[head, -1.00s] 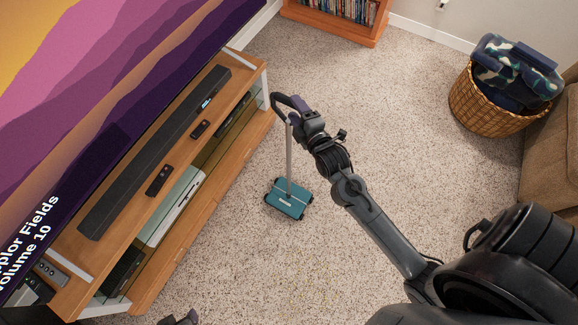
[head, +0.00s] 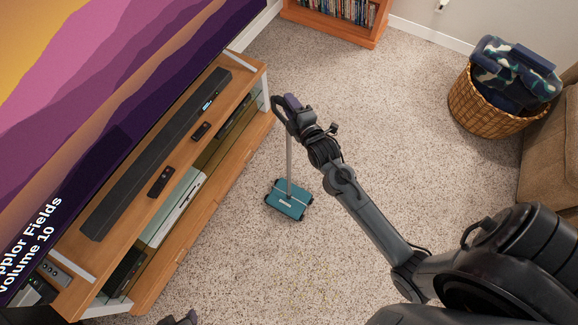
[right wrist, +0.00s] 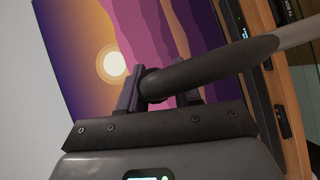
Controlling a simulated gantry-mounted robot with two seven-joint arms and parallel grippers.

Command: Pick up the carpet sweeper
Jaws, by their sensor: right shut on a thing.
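The carpet sweeper (head: 290,198) has a teal head, a thin grey pole and a dark curved handle. Its head shows low over the carpet beside the TV stand; I cannot tell whether it touches. My right gripper (head: 284,108) is at the top of the pole, shut on the handle. In the right wrist view the dark handle grip (right wrist: 215,68) passes between the fingers of the right gripper (right wrist: 160,92), and the grey pole runs off to the right. Only a tip of my left gripper (head: 182,318) shows at the bottom edge of the head view.
A wooden TV stand (head: 205,200) with a soundbar (head: 155,150) and remotes runs along the left, below a large screen (head: 90,100). A wicker basket (head: 490,108) with cloths and a brown sofa (head: 550,150) are at right. A bookcase (head: 335,22) stands at the back. The middle carpet is open.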

